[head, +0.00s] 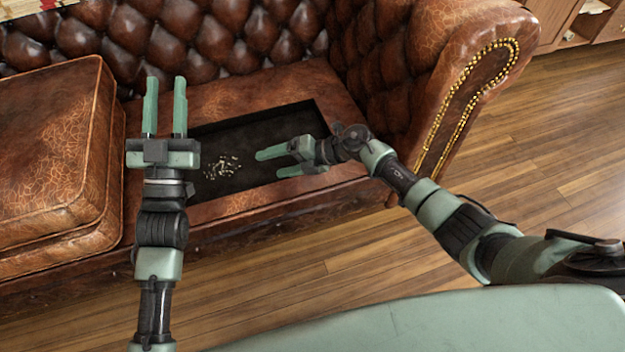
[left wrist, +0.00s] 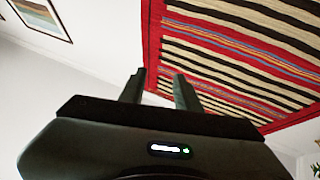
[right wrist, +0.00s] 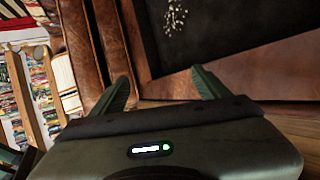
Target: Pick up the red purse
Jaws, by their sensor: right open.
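I see no red purse in any of the three views. My left gripper (head: 165,105) points up in front of the brown leather sofa, its two fingers apart with nothing between them. Its fingers also show in the left wrist view (left wrist: 157,88), empty, against a wall. My right gripper (head: 268,164) is open and empty over the sofa's dark seat recess (head: 290,120), pointing left. In the right wrist view its fingers (right wrist: 160,82) are spread wide, with the recess's front edge beyond them.
Small pale pieces (head: 222,167) lie in the recess. Thick leather cushions (head: 50,150) are stacked on the sofa's left. The studded armrest (head: 470,70) rises on the right. Wooden floor (head: 560,150) is clear at right. A striped hanging (left wrist: 235,55) shows in the left wrist view.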

